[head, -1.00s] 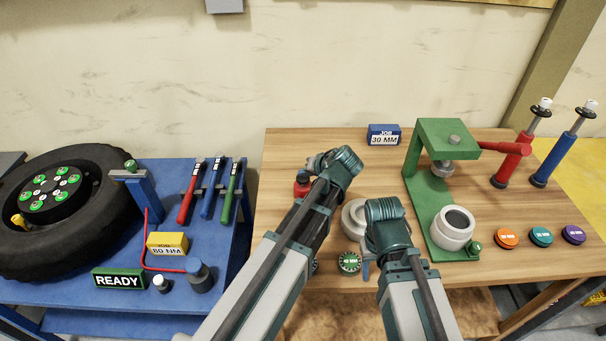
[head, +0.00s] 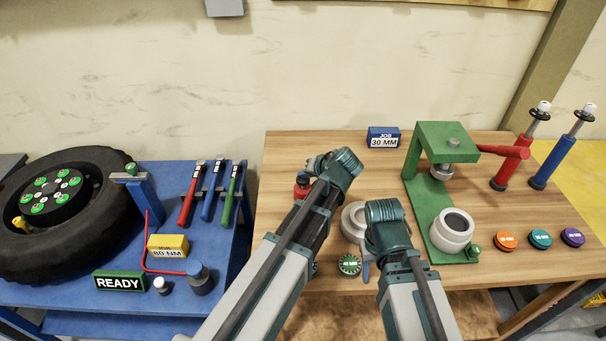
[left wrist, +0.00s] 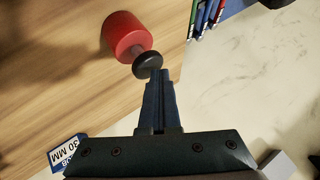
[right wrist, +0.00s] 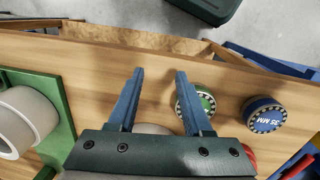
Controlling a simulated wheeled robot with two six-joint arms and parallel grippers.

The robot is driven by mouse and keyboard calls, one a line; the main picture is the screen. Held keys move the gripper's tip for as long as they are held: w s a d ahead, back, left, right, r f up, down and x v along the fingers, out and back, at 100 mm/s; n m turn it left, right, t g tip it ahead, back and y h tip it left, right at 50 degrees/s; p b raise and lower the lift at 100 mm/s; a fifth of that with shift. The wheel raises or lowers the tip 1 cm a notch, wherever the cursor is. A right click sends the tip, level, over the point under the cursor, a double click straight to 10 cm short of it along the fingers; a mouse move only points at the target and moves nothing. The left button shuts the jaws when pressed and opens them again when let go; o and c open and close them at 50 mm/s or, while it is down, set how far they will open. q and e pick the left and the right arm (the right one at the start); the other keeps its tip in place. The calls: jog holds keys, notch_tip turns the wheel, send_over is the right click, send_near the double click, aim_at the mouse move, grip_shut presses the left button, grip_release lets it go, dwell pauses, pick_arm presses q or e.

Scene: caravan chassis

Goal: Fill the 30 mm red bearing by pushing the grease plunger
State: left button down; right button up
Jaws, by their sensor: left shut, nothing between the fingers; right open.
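A red cylinder with a black knob, seemingly the grease plunger (left wrist: 126,36), stands on the wooden bench; it is partly hidden behind my left arm in the head view (head: 302,187). My left gripper (left wrist: 160,73) is shut and empty, its tips right by the black knob; I cannot tell whether they touch. My right gripper (right wrist: 158,72) is open and empty above the bench's front part, near a green-faced bearing (right wrist: 205,102). A grey round fixture (head: 352,220) stands between my arms, partly covered by the right one. I cannot make out the red 30 mm bearing.
A blue "35 MM" bearing (right wrist: 264,116) lies near the green one. A green press (head: 430,195) with a white-grey cup (head: 449,238) stands to the right. Orange (head: 505,241), teal and purple discs lie beyond it. A "JOB 30 MM" sign (head: 384,138) stands at the back.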

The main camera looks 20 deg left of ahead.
aim_at(305, 181)
pick_arm(q)
jog(key=shift+r+p, duration=0.9)
jog(key=shift+r, duration=0.25)
pick_arm(e)
jog(key=shift+r, duration=1.1)
pick_arm(q)
notch_tip(305, 181, up, 5)
jog(key=p, duration=0.5)
pick_arm(e)
notch_tip(305, 181, up, 5)
jog(key=shift+r, duration=0.1)
